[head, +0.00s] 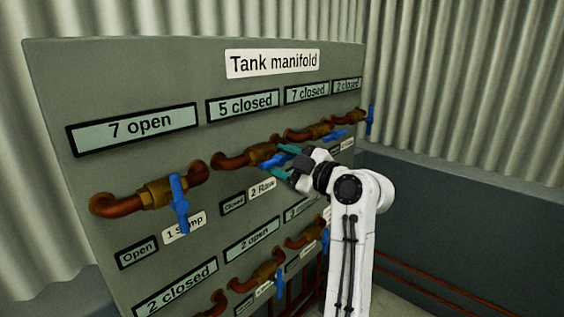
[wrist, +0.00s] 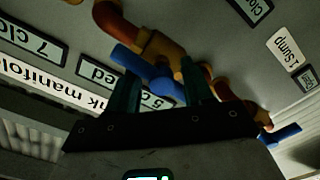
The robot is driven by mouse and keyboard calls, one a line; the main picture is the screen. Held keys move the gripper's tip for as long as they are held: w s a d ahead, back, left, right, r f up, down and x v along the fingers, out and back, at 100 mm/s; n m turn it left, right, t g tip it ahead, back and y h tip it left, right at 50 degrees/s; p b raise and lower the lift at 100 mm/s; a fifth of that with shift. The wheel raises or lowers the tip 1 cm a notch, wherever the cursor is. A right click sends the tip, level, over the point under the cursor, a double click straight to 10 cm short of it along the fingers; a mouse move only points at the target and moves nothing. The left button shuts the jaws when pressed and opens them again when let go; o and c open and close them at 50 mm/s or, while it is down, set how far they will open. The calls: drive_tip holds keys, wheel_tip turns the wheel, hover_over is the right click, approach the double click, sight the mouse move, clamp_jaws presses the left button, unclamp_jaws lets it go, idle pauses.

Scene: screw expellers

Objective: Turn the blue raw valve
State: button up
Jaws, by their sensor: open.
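The blue raw valve handle (head: 269,162) sits on a brass and copper pipe in the upper row of the manifold panel, above the label "2 Raw" (head: 262,188). A small tag beside that label reads "Closed" (head: 232,203). My gripper (head: 281,161) is at this valve from the right, its teal fingers apart. In the wrist view the blue handle (wrist: 150,68) lies slanted across the gap between the fingertips (wrist: 159,70). Whether either finger touches it cannot be told. Part of the handle is hidden by the gripper.
Further upper valves (head: 335,134) lie close to the right, behind my gripper. A lower row of valves (head: 279,287) lies beneath. Corrugated walls (head: 470,90) stand behind.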

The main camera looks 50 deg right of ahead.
clamp_jaws()
idle(0.3)
drive_tip(key=shift+r+m, duration=0.1)
drive_tip(key=shift+m, duration=0.3)
drive_tip(key=m+p, duration=0.1)
drive_tip(key=m, duration=0.1)
drive_tip(key=shift+r+m, duration=0.1)
drive_tip(key=shift+m, duration=0.3)
drive_tip(key=m+p, duration=0.1)
drive_tip(key=m, duration=0.2)
drive_tip(key=shift+a+m, duration=0.1)
drive_tip(key=shift+m, duration=0.3)
drive_tip(key=m+p, duration=0.1)
drive_tip(key=m, duration=0.2)
drive_tip(key=shift+m, duration=0.3)
drive_tip(key=shift+m+p, duration=0.4)
drive_tip(key=shift+m, duration=0.1)
drive_tip(key=shift+f, duration=0.2)
drive_tip(key=shift+f, duration=0.1)
